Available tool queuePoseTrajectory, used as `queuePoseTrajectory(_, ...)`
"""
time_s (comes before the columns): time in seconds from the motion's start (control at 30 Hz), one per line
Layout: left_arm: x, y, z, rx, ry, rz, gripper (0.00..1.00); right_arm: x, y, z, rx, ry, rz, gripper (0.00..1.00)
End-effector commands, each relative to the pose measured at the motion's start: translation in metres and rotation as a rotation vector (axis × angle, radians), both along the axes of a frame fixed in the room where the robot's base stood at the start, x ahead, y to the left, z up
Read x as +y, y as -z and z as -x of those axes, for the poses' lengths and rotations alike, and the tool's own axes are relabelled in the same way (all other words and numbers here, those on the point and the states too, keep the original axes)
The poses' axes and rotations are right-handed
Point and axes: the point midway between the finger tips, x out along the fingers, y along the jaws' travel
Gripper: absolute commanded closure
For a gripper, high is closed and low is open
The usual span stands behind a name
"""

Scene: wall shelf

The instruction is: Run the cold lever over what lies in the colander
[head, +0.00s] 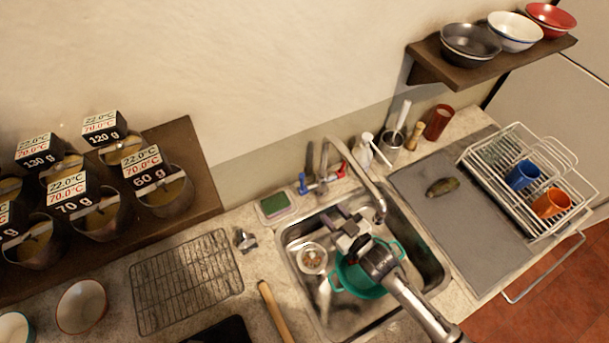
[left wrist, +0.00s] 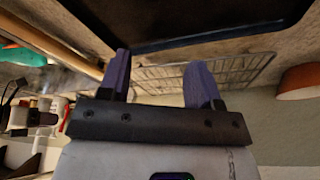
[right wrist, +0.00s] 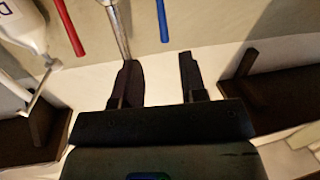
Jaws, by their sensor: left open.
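The green colander (head: 350,281) sits in the steel sink (head: 292,232); my right arm covers much of it and I cannot tell what lies inside. It also shows at the edge of the left wrist view (left wrist: 22,57). The tap has a blue lever (head: 303,185) on its left, a red lever (head: 343,170) on its right and a curved metal spout (head: 355,170). My right gripper (head: 337,217) is above the sink, open and empty, short of the levers; the blue lever (right wrist: 162,20) shows ahead in its wrist view. My left gripper (left wrist: 158,62) is open and empty.
A small round dish (head: 313,257) is in the sink's left part. A green sponge (head: 275,204) lies behind it. A wire rack (head: 186,280) and wooden handle (head: 275,312) lie left. A white bottle (head: 367,150) stands behind the tap. A dark oblong item (head: 442,187) lies on the grey mat.

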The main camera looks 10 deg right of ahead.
Motion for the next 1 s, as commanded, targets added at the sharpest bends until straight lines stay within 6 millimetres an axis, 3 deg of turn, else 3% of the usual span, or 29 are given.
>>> queuePoseTrajectory(0.27, 0.003, 0.001, 0.001, 0.004, 0.005, -0.011, 0.42, 0.009, -0.012, -0.012, -0.049, -0.016, -0.053, 0.61)
queuePoseTrajectory(0.7, -0.002, 0.001, 0.001, 0.004, -0.003, 0.006, 0.42, 0.049, -0.011, -0.08, -0.047, -0.014, -0.052, 0.61)
queuePoseTrajectory(1.0, -0.002, 0.003, 0.001, 0.004, -0.003, 0.006, 0.42, 0.066, -0.011, -0.111, -0.047, -0.015, -0.051, 0.61)
